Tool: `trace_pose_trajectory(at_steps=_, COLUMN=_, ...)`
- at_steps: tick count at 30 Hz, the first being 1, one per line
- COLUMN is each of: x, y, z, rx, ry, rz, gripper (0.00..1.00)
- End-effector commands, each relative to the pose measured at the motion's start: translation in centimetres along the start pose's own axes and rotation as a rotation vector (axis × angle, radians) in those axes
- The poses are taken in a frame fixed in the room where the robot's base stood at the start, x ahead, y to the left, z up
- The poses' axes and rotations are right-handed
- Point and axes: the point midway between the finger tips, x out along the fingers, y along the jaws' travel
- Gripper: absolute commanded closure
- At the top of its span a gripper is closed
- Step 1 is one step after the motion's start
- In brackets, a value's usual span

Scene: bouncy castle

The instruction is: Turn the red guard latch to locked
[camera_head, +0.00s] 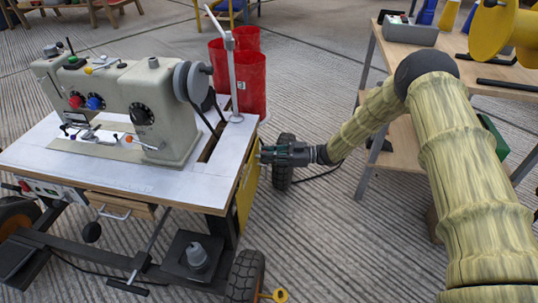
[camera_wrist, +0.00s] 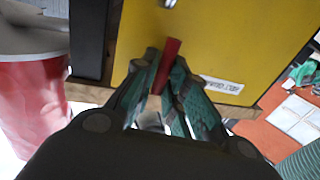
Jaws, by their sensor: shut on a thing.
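The red guard latch (camera_wrist: 169,62) is a slim red bar on the yellow panel (camera_wrist: 225,35) in the wrist view. It stands nearly upright in the picture, its top leaning slightly right. My gripper (camera_wrist: 160,84) has its green fingers closed around the lower part of the latch; the upper part shows above them. In the head view, my gripper (camera_head: 262,156) is at the right side of the sewing machine table (camera_head: 110,175), by the yellow panel (camera_head: 247,185). The latch is hidden there.
A white label (camera_wrist: 220,84) and a small metal piece (camera_wrist: 168,3) are on the panel. Red bins (camera_head: 240,75) stand behind the table. A sewing machine (camera_head: 130,95) is on it. A wooden workbench (camera_head: 400,55) stands to the right, beside my arm.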

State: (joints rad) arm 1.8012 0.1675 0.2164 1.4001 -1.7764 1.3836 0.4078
Motion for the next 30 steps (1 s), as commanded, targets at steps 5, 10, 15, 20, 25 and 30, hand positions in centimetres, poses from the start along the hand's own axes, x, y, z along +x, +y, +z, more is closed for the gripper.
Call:
trace_pose_trajectory(at_steps=5, x=0.2, y=-0.4, z=-0.3, rx=-0.078, ry=-0.017, rz=-0.007, gripper=1.0)
trace_pose_trajectory(at_steps=10, x=0.2, y=-0.6, z=-0.4, rx=-0.205, ry=-0.042, rz=-0.008, gripper=1.0)
trace_pose_trajectory(at_steps=15, x=0.3, y=-0.8, z=-0.3, rx=-0.361, ry=-0.072, rz=-0.009, gripper=1.0)
trace_pose_trajectory(at_steps=20, x=0.3, y=-1.0, z=-0.2, rx=-0.509, ry=-0.101, rz=-0.009, gripper=1.0)
trace_pose_trajectory(at_steps=25, x=0.4, y=-1.2, z=-0.1, rx=-0.667, ry=-0.132, rz=-0.009, gripper=1.0)
trace_pose_trajectory(at_steps=30, x=0.5, y=-1.5, z=0.1, rx=-0.825, ry=-0.163, rz=-0.01, gripper=1.0)
